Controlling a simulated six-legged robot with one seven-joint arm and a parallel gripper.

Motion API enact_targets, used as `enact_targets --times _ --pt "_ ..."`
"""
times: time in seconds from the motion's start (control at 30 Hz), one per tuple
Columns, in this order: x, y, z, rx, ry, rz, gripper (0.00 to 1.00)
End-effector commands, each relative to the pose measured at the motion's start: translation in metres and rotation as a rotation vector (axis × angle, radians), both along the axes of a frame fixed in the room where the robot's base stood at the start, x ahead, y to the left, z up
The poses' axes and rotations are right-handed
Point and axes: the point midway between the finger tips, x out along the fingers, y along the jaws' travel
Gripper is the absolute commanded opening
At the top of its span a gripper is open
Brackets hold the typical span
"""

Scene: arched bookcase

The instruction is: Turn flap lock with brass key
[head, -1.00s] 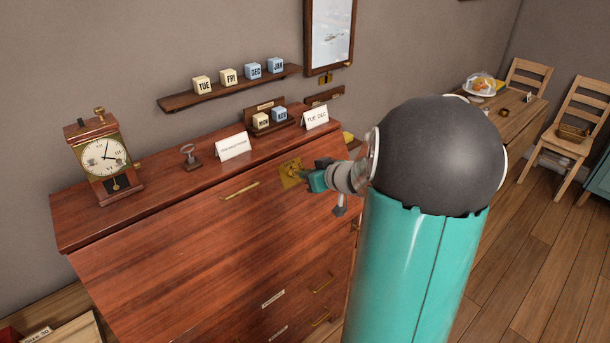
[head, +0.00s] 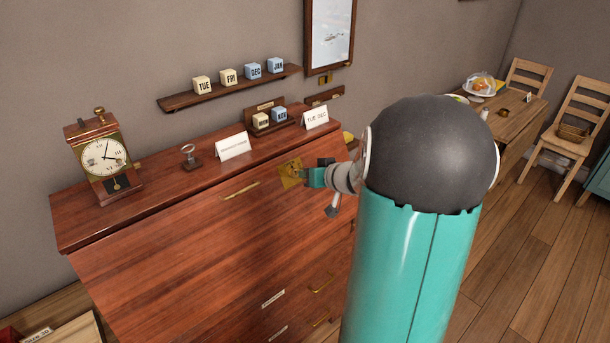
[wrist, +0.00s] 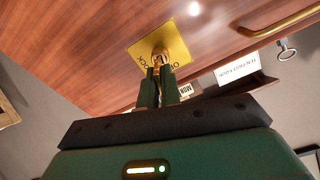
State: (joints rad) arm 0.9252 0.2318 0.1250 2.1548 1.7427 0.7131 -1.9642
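The square brass lock plate (head: 289,172) is set in the upper front of the reddish wooden flap. In the wrist view the plate (wrist: 158,50) stands beyond my fingertips, with dark lettering on it. The brass key (wrist: 160,56) is at the plate's middle, its outer end between my fingertips. My gripper (wrist: 160,72) looks closed on it, the two green fingers close together. In the head view my gripper (head: 306,177) is right at the plate, and the key is hidden there.
A clock (head: 104,160), a small metal key-shaped piece on a stand (head: 190,157) and white cards (head: 232,147) stand on the cabinet top. A brass handle (head: 240,190) lies left of the plate. Lettered cubes (head: 253,70) sit on a wall shelf.

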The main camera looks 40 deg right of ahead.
Motion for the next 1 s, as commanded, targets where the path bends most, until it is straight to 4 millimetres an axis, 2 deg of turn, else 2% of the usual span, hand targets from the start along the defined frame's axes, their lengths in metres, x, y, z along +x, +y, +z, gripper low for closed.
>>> enact_targets --times 0.3,0.63,0.9,1.0 --pt "0.0009 0.0014 -0.0003 0.232 0.006 -0.115 0.0" --pt "0.0009 0.0015 -0.0004 0.259 0.007 -0.128 0.0" --pt "0.001 0.0018 -0.0006 0.474 0.014 -0.237 0.0" --pt "0.001 0.0019 -0.0005 0.494 0.014 -0.247 0.0"
